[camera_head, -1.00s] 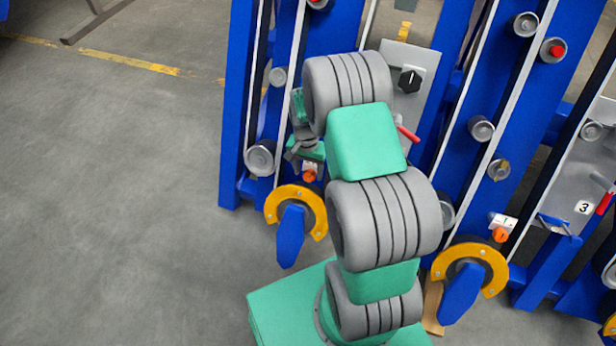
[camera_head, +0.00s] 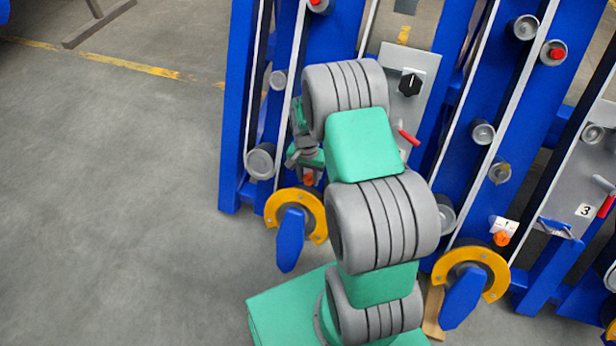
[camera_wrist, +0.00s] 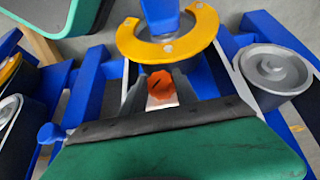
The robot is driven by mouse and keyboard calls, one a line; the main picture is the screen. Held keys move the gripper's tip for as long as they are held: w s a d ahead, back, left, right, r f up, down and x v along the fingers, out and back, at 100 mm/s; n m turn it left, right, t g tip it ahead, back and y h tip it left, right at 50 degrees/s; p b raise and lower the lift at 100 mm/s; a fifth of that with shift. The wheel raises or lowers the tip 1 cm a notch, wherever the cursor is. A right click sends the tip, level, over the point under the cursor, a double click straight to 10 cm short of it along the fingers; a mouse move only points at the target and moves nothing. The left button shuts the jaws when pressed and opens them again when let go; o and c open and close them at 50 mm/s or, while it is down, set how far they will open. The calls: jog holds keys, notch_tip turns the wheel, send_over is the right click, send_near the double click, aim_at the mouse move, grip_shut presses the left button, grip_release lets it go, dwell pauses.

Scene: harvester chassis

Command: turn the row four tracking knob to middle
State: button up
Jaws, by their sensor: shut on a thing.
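The orange tracking knob (camera_wrist: 160,84) sits between my gripper's fingers in the wrist view, with a dark slanted mark on its face. Part of its white plate (camera_wrist: 164,103) shows beside it. In the head view the same knob (camera_head: 308,179) is a small orange patch above the left yellow ring, mostly covered by my gripper (camera_head: 307,170). My gripper (camera_wrist: 160,88) is shut on the knob. The plate's markings are hidden, so I cannot read the knob's setting.
A second orange knob (camera_head: 501,239) with a white plate is on the row to the right. A grey panel (camera_head: 421,62) with a black dial (camera_head: 411,84) and red lever is behind my arm. Open floor lies left.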

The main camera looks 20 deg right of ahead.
grip_shut()
jog(key=shift+a, duration=0.1)
jog(key=shift+w+a+n+g+h, duration=0.15)
jog(key=shift+n+g+h, duration=0.65)
jog(key=shift+g+h, duration=0.15)
jog(key=n+g+h, duration=0.1)
jog(key=h, duration=0.1)
jog(key=n+g+h+p, duration=0.1)
jog(key=h, duration=0.1)
jog(key=shift+w+a+f+n, duration=0.1)
jog(key=shift+a+f+n, duration=0.1)
jog(key=shift+n, duration=0.2)
jog(key=shift+h+p, duration=0.25)
jog(key=shift+p, duration=0.05)
jog(key=o, duration=1.1)
grip_release()
